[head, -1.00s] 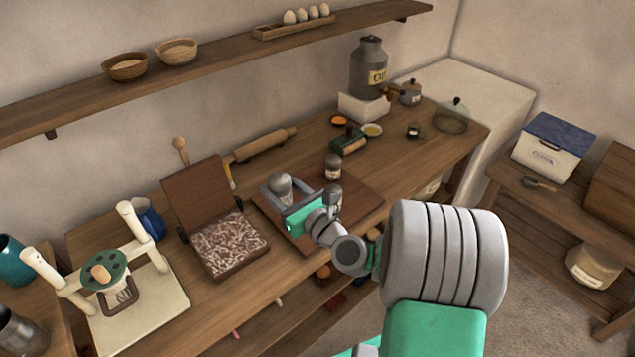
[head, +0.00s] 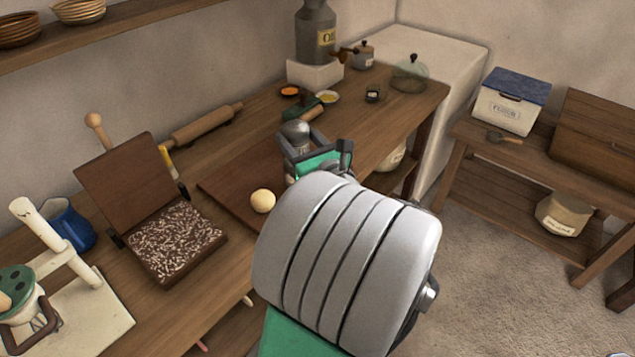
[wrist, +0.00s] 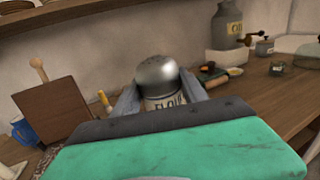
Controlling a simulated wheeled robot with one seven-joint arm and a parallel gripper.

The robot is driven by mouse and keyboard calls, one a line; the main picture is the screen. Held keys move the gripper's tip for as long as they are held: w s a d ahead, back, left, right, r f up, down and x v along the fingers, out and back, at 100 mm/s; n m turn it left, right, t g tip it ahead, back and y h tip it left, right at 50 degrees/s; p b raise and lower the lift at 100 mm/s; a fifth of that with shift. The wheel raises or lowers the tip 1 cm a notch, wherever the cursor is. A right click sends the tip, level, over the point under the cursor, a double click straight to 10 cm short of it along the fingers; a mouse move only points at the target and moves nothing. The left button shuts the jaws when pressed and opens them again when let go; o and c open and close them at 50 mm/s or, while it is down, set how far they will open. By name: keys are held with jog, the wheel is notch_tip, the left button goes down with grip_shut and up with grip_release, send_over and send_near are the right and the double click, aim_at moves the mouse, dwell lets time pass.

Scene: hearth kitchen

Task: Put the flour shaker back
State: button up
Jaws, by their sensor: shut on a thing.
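The flour shaker (wrist: 157,75) has a domed metal lid and a pale label with dark letters, partly hidden by my gripper. In the wrist view it stands upright between the two grey fingers of my gripper (wrist: 170,101), which is shut on it. In the head view the shaker's lid (head: 295,131) shows above my green gripper (head: 318,160), over the right part of the dark board (head: 228,190). My arm hides the shaker's base, so I cannot tell whether it touches anything.
A dough ball (head: 262,201) lies on the board. A hinged wooden box with a speckled inside (head: 175,240) stands open to the left. A rolling pin (head: 205,127) lies behind. An oil can (head: 317,35) and small bowls stand at the back. A flour bin (head: 511,100) is on the right table.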

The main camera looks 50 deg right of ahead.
jog(key=s+d+f+m+h+b, duration=0.1)
jog(key=s+d+f+h, duration=0.1)
jog(key=s+d, duration=0.15)
jog(key=shift+g, duration=0.4)
jog(key=w+d+f+b, duration=0.1)
jog(key=w+d+f, duration=0.3)
jog(key=w+d+f+b, duration=0.1)
jog(key=w+d+f, duration=0.3)
jog(key=w+d, duration=0.1)
jog(key=shift+w+f+b, duration=0.1)
jog(key=shift+f+b, duration=0.05)
jog(key=shift+b, duration=0.2)
jog(key=shift+w+d+f, duration=0.15)
jog(key=shift+f, duration=0.1)
notch_tip(320, 180, down, 4)
jog(key=shift+w+d+r+b, duration=0.1)
jog(key=shift+d+r+b, duration=0.1)
jog(key=shift+b, duration=0.3)
jog(key=shift+a+r, duration=0.1)
jog(key=shift+r, duration=0.05)
jog(key=o, duration=1.5)
jog(key=shift+f, duration=0.2)
jog(key=shift+c, duration=0.2)
